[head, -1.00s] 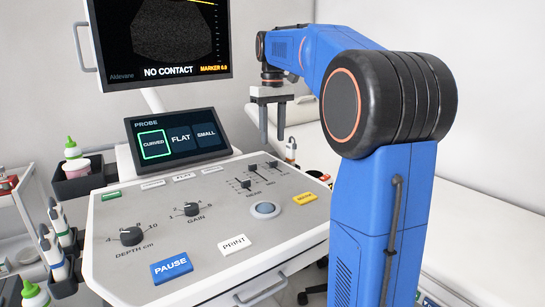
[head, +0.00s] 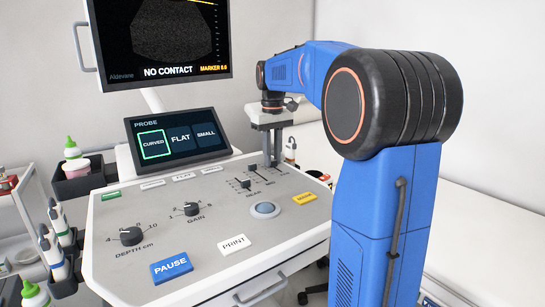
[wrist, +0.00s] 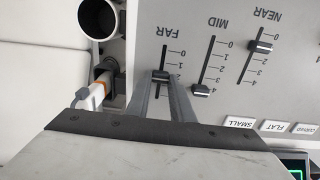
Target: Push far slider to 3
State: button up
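The far slider's dark knob (wrist: 160,74) sits on the track under the upside-down label FAR in the wrist view, near the lower marks. Its exact mark cannot be read because my fingers cover the lower scale. My gripper (wrist: 161,82) is down at the panel, its fingertips closed in on both sides of this knob. In the head view my gripper (head: 271,152) stands at the back right of the console, and its fingers hide the far knob.
The mid knob (wrist: 200,90) is low on its track just beside my right finger. The near knob (wrist: 261,46) is higher up, further right. A white holder with a dark round opening (wrist: 99,17) lies to the left. The trackball (head: 265,209) and console front (head: 210,260) are clear.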

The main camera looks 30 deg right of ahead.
grip_shut()
jog(key=shift+w, duration=1)
jog(key=o, duration=0.6)
grip_release()
jog(key=shift+r, duration=0.1)
notch_tip(320, 180, up, 17)
jog(key=shift+r, duration=0.1)
